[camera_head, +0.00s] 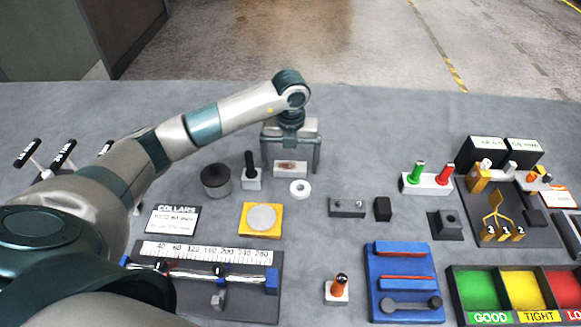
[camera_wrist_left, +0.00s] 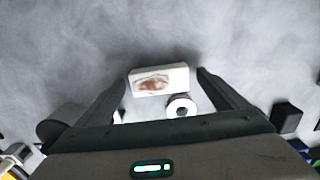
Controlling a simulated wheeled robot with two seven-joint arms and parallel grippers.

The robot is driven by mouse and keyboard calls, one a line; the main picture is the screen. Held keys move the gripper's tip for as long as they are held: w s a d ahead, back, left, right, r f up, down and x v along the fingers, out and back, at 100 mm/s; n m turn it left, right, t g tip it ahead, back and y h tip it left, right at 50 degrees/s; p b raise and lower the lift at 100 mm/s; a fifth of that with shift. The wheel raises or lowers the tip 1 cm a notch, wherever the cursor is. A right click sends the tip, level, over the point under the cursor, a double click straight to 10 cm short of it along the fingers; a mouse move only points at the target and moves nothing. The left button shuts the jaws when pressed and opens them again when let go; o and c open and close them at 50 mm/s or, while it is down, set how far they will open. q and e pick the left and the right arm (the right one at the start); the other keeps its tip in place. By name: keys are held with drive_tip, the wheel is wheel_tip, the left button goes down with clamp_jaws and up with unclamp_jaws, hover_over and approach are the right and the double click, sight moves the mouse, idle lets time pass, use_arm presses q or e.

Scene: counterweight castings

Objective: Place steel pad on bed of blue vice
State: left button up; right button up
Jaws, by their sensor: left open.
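A pale rectangular block with a rusty brown patch (camera_head: 290,168), perhaps the steel pad, lies flat on the grey table. My left gripper (camera_head: 291,160) points down over it, open, with one finger on each side. In the left wrist view the block (camera_wrist_left: 158,80) sits between the open fingertips (camera_wrist_left: 165,73), with visible gaps on both sides. The blue fixture, which looks like the blue vice (camera_head: 403,267), stands to the front right, with red-lined bars across it and a dark grey bar at its near end. My right gripper is not in view.
A white ring (camera_head: 300,188) lies just in front of the block. A black-handled piece (camera_head: 251,175) and a dark round pot (camera_head: 215,180) stand to its left. A grey block (camera_head: 347,207) and a black block (camera_head: 382,209) lie toward the vice. Table behind is clear.

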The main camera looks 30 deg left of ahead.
sight(291, 165)
use_arm(q)
drive_tip(key=shift+r, duration=0.1)
drive_tip(key=c, duration=1.7)
drive_tip(key=shift+c, duration=0.2)
drive_tip(key=shift+r, duration=0.1)
drive_tip(key=shift+w+r+b, duration=0.1)
drive_tip(key=shift+r+b, duration=0.4)
drive_tip(key=shift+r, duration=0.05)
wheel_tip(291, 165, up, 2)
drive_tip(key=shift+r+b, duration=0.15)
drive_tip(key=shift+b, duration=0.5)
drive_tip(key=d+r+b, duration=0.3)
drive_tip(key=d+r, duration=0.4)
drive_tip(key=d, duration=0.4)
drive_tip(key=shift+s+d+r, duration=0.15)
drive_tip(key=shift+s+d, duration=0.15)
drive_tip(key=shift+s, duration=0.15)
